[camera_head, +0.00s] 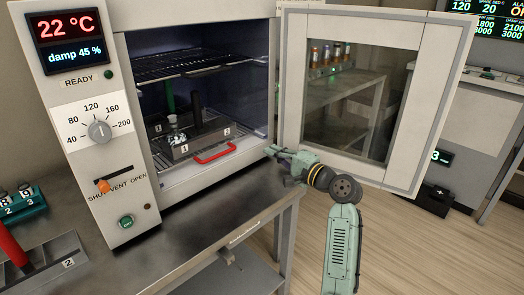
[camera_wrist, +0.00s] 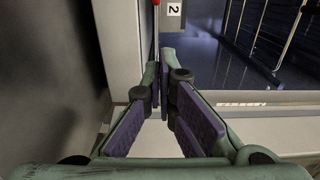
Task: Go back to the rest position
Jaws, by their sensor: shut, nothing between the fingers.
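My gripper (camera_head: 274,152) is in front of the open oven at the right side of its mouth, near the hinge side of the open door. In the wrist view my gripper (camera_wrist: 163,72) has its fingers drawn together at the tips, with nothing seen between them. A grey numbered rack (camera_head: 195,143) with a red handle (camera_head: 215,154) sits inside the oven on the lower level. My fingertips are to the right of the red handle and apart from it in the head view.
The oven door (camera_head: 446,62) stands wide open on the right, close to my arm. A wire shelf (camera_head: 185,64) spans the oven above the rack. A steel bench (camera_head: 200,215) lies below. Another rack (camera_head: 48,268) is at lower left. Wooden floor (camera_head: 415,240) is clear at right.

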